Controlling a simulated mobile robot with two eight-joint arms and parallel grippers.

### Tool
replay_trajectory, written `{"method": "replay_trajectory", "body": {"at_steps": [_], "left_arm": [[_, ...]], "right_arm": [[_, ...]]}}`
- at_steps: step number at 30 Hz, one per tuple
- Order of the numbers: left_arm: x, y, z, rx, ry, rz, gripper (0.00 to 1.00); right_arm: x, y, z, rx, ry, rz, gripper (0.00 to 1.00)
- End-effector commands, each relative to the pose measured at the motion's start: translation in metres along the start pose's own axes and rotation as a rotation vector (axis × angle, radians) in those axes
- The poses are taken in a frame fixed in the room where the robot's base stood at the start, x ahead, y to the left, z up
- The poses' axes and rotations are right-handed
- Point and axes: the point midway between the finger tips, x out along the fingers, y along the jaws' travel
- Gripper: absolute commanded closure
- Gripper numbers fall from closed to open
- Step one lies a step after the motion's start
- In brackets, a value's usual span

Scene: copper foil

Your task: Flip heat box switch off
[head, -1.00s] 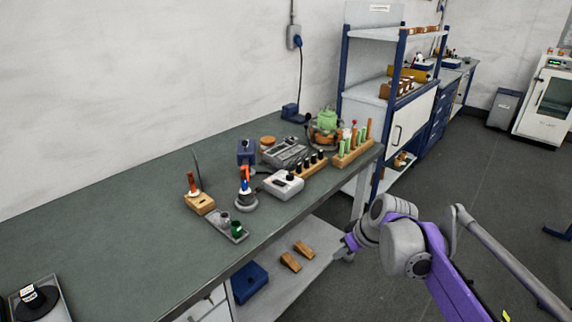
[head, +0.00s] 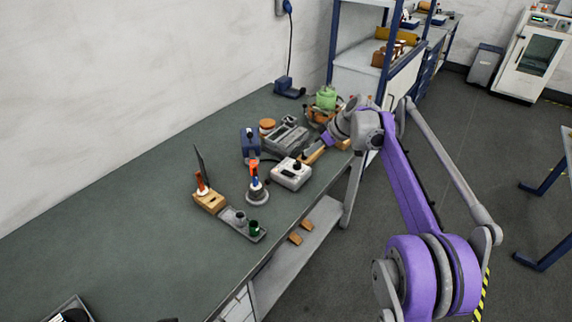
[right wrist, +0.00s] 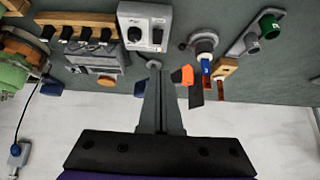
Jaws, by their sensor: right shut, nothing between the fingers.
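The heat box is a small white box (head: 291,174) with a dark knob on top, standing near the front edge of the bench. In the right wrist view the heat box (right wrist: 145,26) shows its round knob and, beside it, a small dark switch (right wrist: 157,36). Whether the switch is on or off cannot be told. My right gripper (head: 306,155) is over the bench, close to the heat box on its far side. Its fingers (right wrist: 155,66) are shut and empty, their tips just short of the box in the wrist picture. My left gripper is not in view.
A soldering stand (head: 256,190) with an orange-handled tool, a wooden holder (head: 210,201) and a grey tray (head: 240,224) stand left of the heat box. The bench's left part is mostly clear.

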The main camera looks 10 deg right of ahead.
Motion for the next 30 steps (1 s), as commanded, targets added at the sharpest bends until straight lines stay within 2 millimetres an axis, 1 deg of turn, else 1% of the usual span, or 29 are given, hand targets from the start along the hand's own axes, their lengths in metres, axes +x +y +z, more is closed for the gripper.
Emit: {"method": "replay_trajectory", "body": {"at_steps": [13, 17, 20, 23, 30], "left_arm": [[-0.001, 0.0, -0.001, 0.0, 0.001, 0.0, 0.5], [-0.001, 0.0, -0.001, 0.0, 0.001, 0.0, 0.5], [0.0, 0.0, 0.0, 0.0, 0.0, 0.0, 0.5], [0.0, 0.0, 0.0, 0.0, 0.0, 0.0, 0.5], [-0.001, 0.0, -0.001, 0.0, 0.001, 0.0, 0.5]], "right_arm": [[-0.001, 0.001, -0.001, -0.002, 0.002, 0.0, 1.0], [0.004, 0.001, -0.001, -0.003, 0.001, 0.0, 1.0], [0.016, 0.001, -0.001, -0.002, 0.001, 0.0, 1.0], [0.034, 0.001, -0.001, -0.004, 0.001, -0.002, 1.0], [0.086, 0.001, -0.002, -0.004, 0.002, -0.001, 1.0]]}}
